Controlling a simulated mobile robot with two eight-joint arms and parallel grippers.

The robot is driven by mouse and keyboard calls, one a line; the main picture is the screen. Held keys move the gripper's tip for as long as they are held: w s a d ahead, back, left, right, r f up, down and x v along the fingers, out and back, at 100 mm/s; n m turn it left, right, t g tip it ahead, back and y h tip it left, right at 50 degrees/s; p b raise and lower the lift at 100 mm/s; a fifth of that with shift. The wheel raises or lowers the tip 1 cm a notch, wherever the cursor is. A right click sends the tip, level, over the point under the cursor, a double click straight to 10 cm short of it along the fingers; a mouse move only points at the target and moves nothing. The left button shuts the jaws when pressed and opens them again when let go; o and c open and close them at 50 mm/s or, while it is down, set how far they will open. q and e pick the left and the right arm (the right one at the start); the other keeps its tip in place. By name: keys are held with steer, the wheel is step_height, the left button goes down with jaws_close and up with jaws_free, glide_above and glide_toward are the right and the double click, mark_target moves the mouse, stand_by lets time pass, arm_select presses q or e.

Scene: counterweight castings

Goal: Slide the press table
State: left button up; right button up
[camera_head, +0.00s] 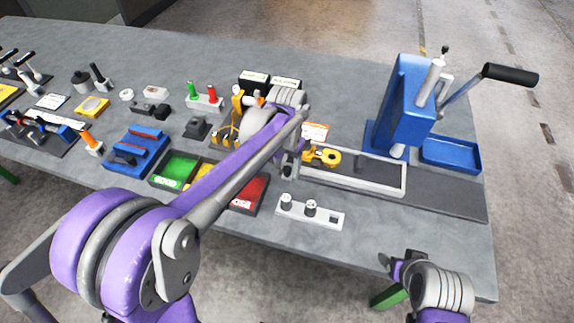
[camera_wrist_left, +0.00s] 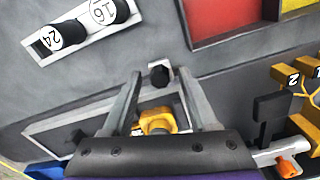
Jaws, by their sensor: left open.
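The press table (camera_head: 378,178) is a grey plate with a pale rim, lying on a dark strip in front of the blue press (camera_head: 405,100). It also shows in the left wrist view (camera_wrist_left: 75,122). A yellow casting (camera_head: 323,155) sits at its left end and shows between my fingers in the wrist view (camera_wrist_left: 157,121). My left gripper (camera_head: 289,166) is open at that left end. In the wrist view its fingers (camera_wrist_left: 159,72) stand either side of a black knob (camera_wrist_left: 160,76) on a pale bracket; contact cannot be told. My right gripper (camera_head: 398,266) is low at the front right, its jaws unclear.
A blue tray (camera_head: 450,153) sits right of the press, whose lever (camera_head: 510,74) reaches right. A pale holder with two black-and-white weights (camera_head: 325,214) lies in front. Green, yellow and red bins (camera_head: 176,168) stand left, with blue fixtures beyond.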

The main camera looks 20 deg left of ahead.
arm_select(q)
jaws_close()
stand_by(1.3)
